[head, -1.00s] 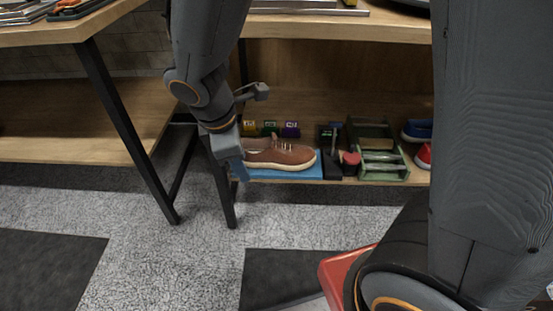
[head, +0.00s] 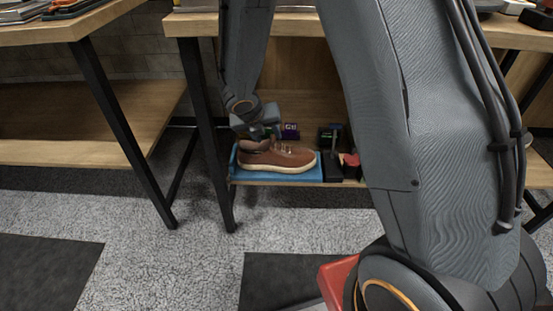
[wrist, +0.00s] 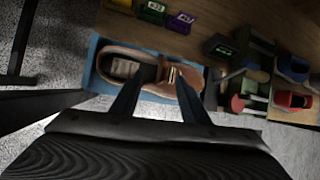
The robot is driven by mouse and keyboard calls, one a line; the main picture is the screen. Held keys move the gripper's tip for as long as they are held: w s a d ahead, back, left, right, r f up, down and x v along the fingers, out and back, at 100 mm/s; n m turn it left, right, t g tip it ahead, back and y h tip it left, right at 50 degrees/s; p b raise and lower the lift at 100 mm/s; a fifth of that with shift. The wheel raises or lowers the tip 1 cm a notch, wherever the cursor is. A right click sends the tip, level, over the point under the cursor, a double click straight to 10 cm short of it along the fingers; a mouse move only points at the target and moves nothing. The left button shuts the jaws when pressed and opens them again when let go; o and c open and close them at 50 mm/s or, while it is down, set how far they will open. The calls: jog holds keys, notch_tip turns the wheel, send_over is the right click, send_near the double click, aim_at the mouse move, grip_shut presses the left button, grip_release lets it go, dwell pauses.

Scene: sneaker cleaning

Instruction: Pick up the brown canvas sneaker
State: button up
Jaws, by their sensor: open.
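The brown canvas sneaker (head: 279,157) has a pale sole and lies upright on a blue mat (head: 240,176) on the low shelf, its toe to the right in the head view. In the wrist view the sneaker (wrist: 187,74) lies under my gripper (wrist: 163,68), with its opening to the left. My gripper is open, its two fingers spread over the laced middle of the shoe. Whether they touch it cannot be told. In the head view my gripper (head: 257,136) is just above the back part of the shoe, its fingertips partly hidden.
A dark stand (head: 333,165) is close to the toe. Small coloured boxes, including a purple one (head: 290,131), stand behind the mat. A black table leg (head: 211,150) is at the left. In the wrist view, a green rack (wrist: 249,92) and blue and red items are at the right.

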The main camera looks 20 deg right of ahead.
aim_at(272, 140)
jog(key=b+x, duration=0.2)
jog(key=x, duration=0.2)
jog(key=shift+w+d+f, duration=0.1)
jog(key=shift+d+f, duration=0.2)
jog(key=shift+r, duration=0.1)
jog(key=shift+c, duration=0.2)
grip_shut()
